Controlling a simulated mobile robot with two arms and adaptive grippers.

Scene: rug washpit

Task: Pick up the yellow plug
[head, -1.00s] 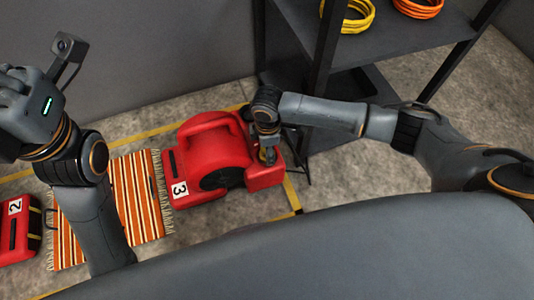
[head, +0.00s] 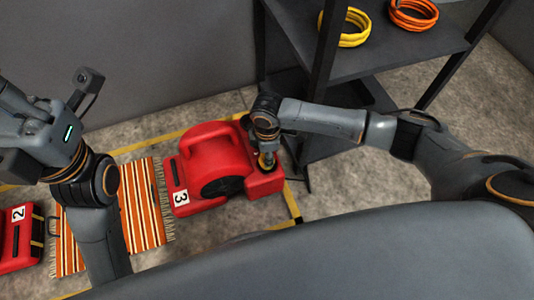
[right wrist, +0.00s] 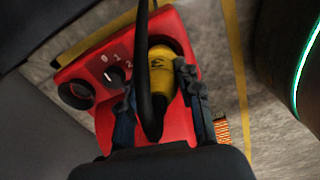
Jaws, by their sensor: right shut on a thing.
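The yellow plug (right wrist: 166,72) shows in the right wrist view with a dark mark like a 3 on it and a black cable running from it. My right gripper (right wrist: 160,95) is shut on the plug, one finger on each side. Behind the plug is the red panel of the blower (right wrist: 190,40), with a 0-1-2 dial and a round black socket. In the head view the right gripper (head: 267,160) is over the right end of red blower 3 (head: 212,160). Whether the plug touches the panel I cannot tell. My left gripper (head: 20,100) is at the left edge, its fingertips not clearly shown.
A striped orange rug (head: 140,205) lies left of blower 3, with red blower 2 (head: 18,250) at far left. A dark shelf (head: 400,50) with a yellow coil (head: 352,38) and an orange coil (head: 414,12) stands behind on the right. Yellow tape lines the floor.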

